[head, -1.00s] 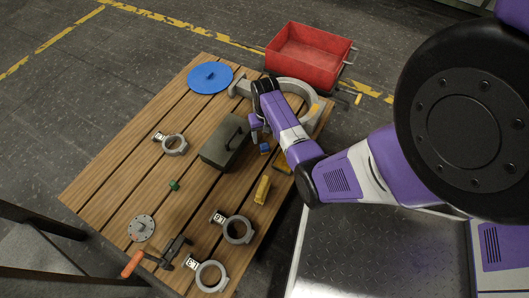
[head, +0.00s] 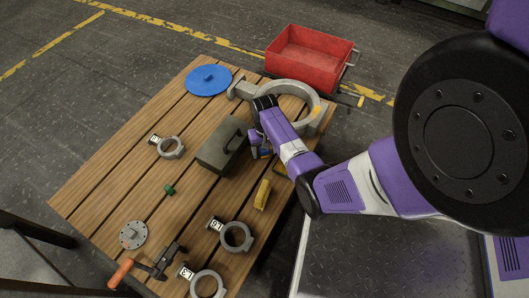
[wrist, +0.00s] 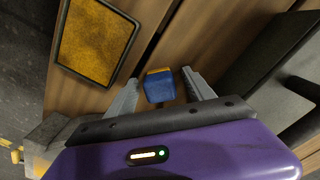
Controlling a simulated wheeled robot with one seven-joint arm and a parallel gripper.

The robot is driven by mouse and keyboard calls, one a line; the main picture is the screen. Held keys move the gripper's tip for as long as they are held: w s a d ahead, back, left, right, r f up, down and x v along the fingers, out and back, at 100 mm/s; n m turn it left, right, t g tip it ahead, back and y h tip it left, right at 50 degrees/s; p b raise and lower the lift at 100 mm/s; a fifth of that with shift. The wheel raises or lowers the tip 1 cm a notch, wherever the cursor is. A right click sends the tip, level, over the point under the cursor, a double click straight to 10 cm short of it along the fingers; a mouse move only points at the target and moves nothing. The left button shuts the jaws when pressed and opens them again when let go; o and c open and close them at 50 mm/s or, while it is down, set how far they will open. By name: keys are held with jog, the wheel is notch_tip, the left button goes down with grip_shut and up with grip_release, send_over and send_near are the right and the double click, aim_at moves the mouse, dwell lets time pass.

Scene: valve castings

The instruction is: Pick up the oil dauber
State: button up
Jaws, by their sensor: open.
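A small blue block with a yellowish face, which looks like the oil dauber (wrist: 159,88), stands on the wooden table in the wrist view. My gripper (wrist: 160,79) is open, with one finger on each side of the block and gaps showing beside it. I cannot tell how far the fingertips are above the table. In the head view, my gripper (head: 258,143) is by the table's right side, and a bit of the blue dauber (head: 265,152) shows beside it, partly hidden by my arm.
A dark tray with a yellow-brown pad (wrist: 95,42) lies left of the dauber in the wrist view. A dark green box (head: 222,148) stands close to my gripper. A large grey ring casting (head: 313,97) is behind it, and a yellow object (head: 262,194) lies in front.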

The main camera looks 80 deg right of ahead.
grip_shut()
notch_tip(320, 180, up, 20)
jog(key=p, duration=1)
